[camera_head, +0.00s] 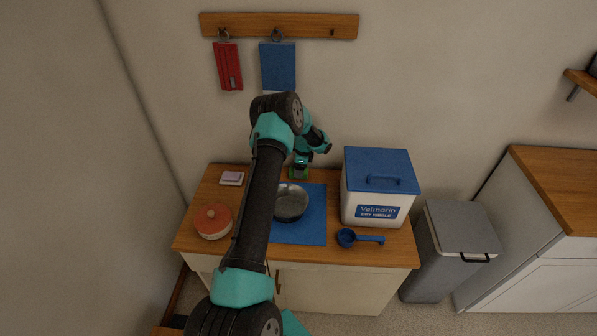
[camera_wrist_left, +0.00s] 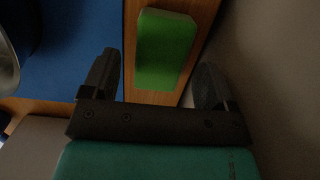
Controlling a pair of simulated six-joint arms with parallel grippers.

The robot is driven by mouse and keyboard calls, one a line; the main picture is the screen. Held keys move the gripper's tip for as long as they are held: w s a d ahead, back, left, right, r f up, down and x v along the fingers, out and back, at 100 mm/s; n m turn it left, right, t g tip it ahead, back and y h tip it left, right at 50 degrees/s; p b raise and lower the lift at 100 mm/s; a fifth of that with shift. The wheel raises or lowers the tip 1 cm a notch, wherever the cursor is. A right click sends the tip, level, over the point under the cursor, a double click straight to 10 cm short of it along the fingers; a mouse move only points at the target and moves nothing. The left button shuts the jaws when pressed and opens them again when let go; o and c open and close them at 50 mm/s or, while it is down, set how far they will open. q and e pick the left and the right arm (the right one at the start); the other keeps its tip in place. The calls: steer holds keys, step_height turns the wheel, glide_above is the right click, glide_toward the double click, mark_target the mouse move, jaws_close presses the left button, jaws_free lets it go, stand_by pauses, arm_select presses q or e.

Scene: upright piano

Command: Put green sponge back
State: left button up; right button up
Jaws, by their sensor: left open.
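The green sponge (camera_head: 306,174) (camera_wrist_left: 166,50) lies on the wooden counter at its back, behind the blue mat and close to the wall. In the head view my left gripper (camera_head: 300,170) is over it and hides most of it. In the left wrist view the open fingers of my left gripper (camera_wrist_left: 158,70) stand on either side of the sponge, with a gap at each side. The sponge is not gripped. My right gripper is not in view.
A metal bowl (camera_head: 291,203) sits on the blue mat (camera_head: 305,232). A blue-lidded bin (camera_head: 376,207) and blue scoop (camera_head: 347,238) are at right. A red-lidded pot (camera_head: 212,222) and a small dish with a lilac block (camera_head: 232,178) are at left.

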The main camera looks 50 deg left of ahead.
arm_select(q)
step_height(320, 180, up, 9)
steer(key=w, duration=0.1)
steer(key=shift+d, duration=0.45)
steer(key=shift+r, duration=0.1)
